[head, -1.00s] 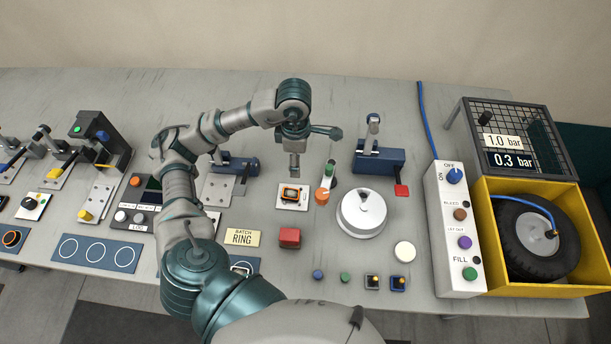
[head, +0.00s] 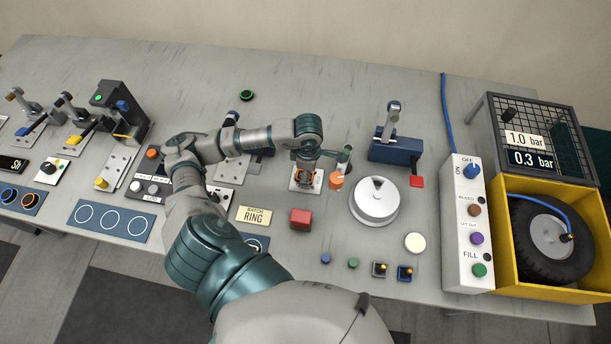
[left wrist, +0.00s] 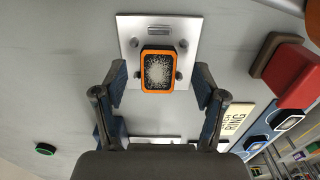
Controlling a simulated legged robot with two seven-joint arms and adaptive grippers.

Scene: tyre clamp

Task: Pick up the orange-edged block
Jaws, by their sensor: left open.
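The orange-edged block (left wrist: 157,72) sits on a bright metal plate (left wrist: 130,30) with several small posts around it, seen in the left wrist view. It has a dark body, an orange rim and a speckled grey face. My left gripper (left wrist: 160,86) is open, with one finger on each side of the block and a gap on both sides. In the head view my left gripper (head: 307,174) is down over the plate (head: 295,187) and mostly hides the block. My right gripper is in neither view.
A white round dial (head: 375,205) is farther right. A red block (head: 300,219) lies in front. A black green-ringed disc (head: 247,95) lies behind on clear table.

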